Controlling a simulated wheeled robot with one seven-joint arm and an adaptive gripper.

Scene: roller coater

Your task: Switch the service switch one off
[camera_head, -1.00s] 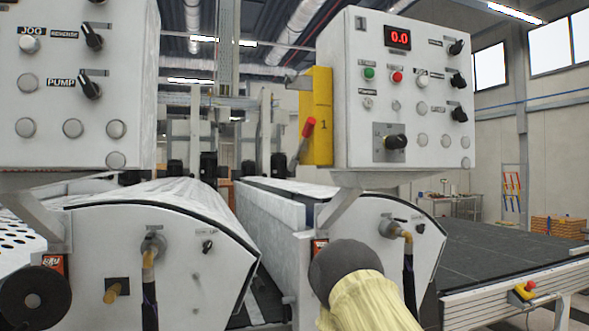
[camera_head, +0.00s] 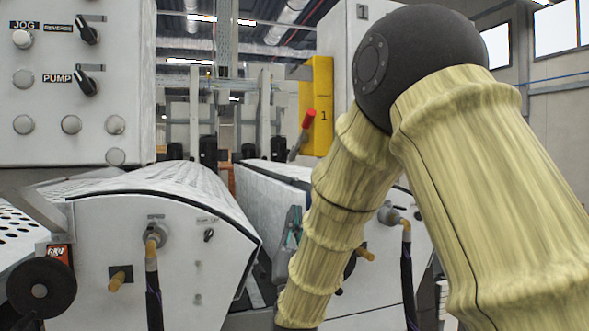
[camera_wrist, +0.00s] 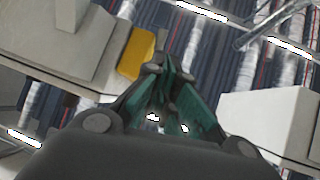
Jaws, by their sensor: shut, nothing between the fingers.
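The service switch one is a yellow box (camera_head: 320,98) marked "1" on the left side of the right-hand control cabinet. Its lever has a red grip (camera_head: 309,119) at the upper end, with a grey shaft slanting down to the left. My gripper (camera_head: 293,212) is below the lever, apart from it, and partly hidden by my arm. In the wrist view my gripper (camera_wrist: 166,72) has its fingers together with nothing held. The yellow box also shows there (camera_wrist: 137,53), just beyond and left of the fingertips. The red grip cannot be made out in that view.
The right cabinet (camera_head: 336,60) is mostly hidden behind my arm. A left cabinet (camera_head: 120,60) with knobs stands nearby. Below are two roller housings, the left one (camera_head: 180,240) with a hose and the right one (camera_head: 375,270), with a narrow gap between them.

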